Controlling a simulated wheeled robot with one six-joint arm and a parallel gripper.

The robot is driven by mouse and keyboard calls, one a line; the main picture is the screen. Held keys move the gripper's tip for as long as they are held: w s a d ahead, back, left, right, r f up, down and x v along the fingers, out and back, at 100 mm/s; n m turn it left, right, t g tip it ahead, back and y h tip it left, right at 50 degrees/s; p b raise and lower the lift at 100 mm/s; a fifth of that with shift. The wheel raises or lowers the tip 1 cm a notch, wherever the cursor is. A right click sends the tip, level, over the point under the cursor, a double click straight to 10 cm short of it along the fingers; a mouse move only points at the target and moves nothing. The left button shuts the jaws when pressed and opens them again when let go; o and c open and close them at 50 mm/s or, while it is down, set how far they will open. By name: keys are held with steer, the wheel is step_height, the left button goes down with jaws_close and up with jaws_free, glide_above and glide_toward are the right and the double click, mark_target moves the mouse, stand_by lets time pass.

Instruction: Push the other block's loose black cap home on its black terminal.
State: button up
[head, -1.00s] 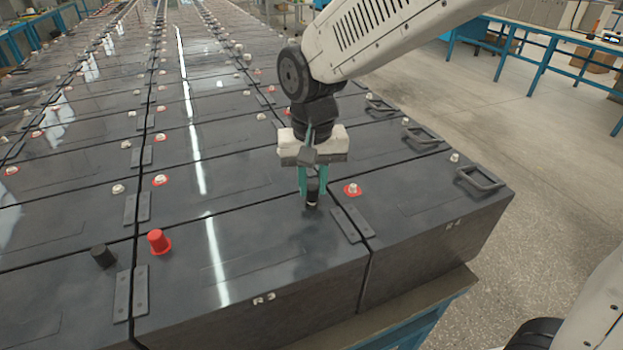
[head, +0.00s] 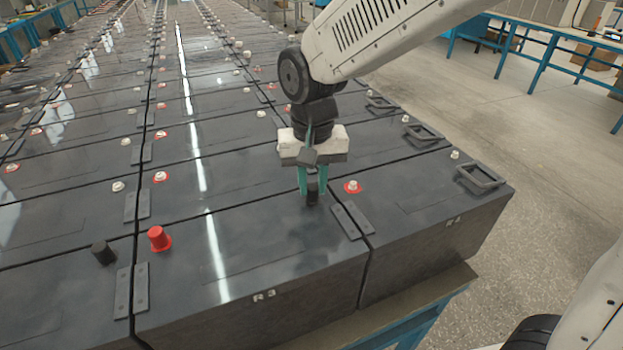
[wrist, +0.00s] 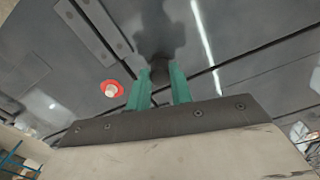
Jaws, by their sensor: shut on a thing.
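My gripper (head: 313,192) points straight down over the near middle block (head: 250,262), close to its right end. Its two green fingers are shut on a small black cap (head: 312,189). The cap is upright and its lower end is at the block's top, where the black terminal's pale post is hidden from view. In the wrist view the cap (wrist: 159,72) is a dark shape between the green fingers (wrist: 158,88). Whether the cap is fully seated cannot be told.
A red cap (head: 158,238) stands on the same block's left end. Another black cap (head: 103,253) stands on the block to the left. A bare post with a red ring (head: 352,187) is on the right block, near my gripper. Flat link bars (head: 352,221) lie between blocks.

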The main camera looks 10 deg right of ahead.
steer(key=shift+f, duration=0.2)
steer(key=o, duration=1.5)
steer(key=shift+r, duration=0.1)
steer(key=shift+r, duration=3.45)
